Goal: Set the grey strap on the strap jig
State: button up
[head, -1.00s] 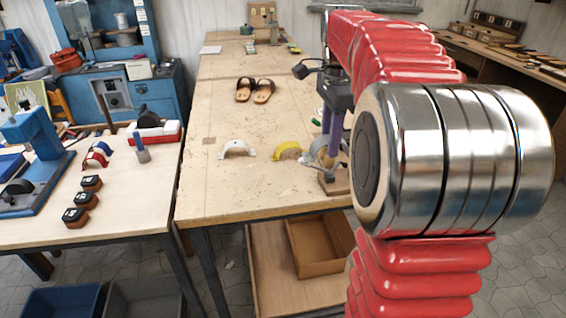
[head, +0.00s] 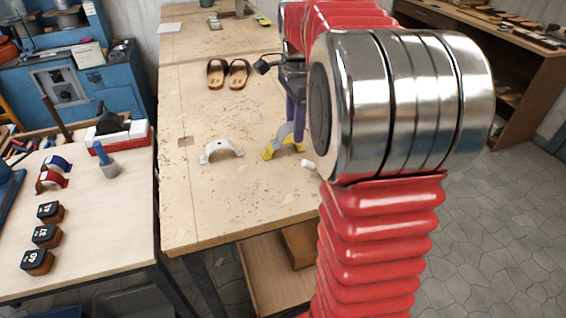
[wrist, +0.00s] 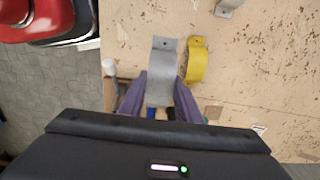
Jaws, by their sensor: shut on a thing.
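My gripper (wrist: 161,100), with purple fingers, is shut on the grey strap (wrist: 162,68), a curved band with a flat holed end. In the head view the grey strap (head: 285,131) shows beside my purple fingers (head: 298,112), over the workbench. The yellow strap (wrist: 196,62) lies on the bench just right of the grey one in the wrist view; in the head view it (head: 269,153) is partly behind the grey strap. The white strap (head: 222,150) stands arched on the bench to the left. I cannot make out the strap jig; my arm hides part of the bench.
A pale cylinder (head: 308,165) is near the bench's front edge. Brown sandals (head: 229,73) lie farther back. The bench's left middle is clear.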

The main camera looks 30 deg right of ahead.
jog(key=shift+w+a+f, duration=0.1)
jog(key=shift+w+f, duration=0.15)
jog(key=shift+f, duration=3.1)
jog(key=shift+f, duration=1.9)
jog(key=o, duration=1)
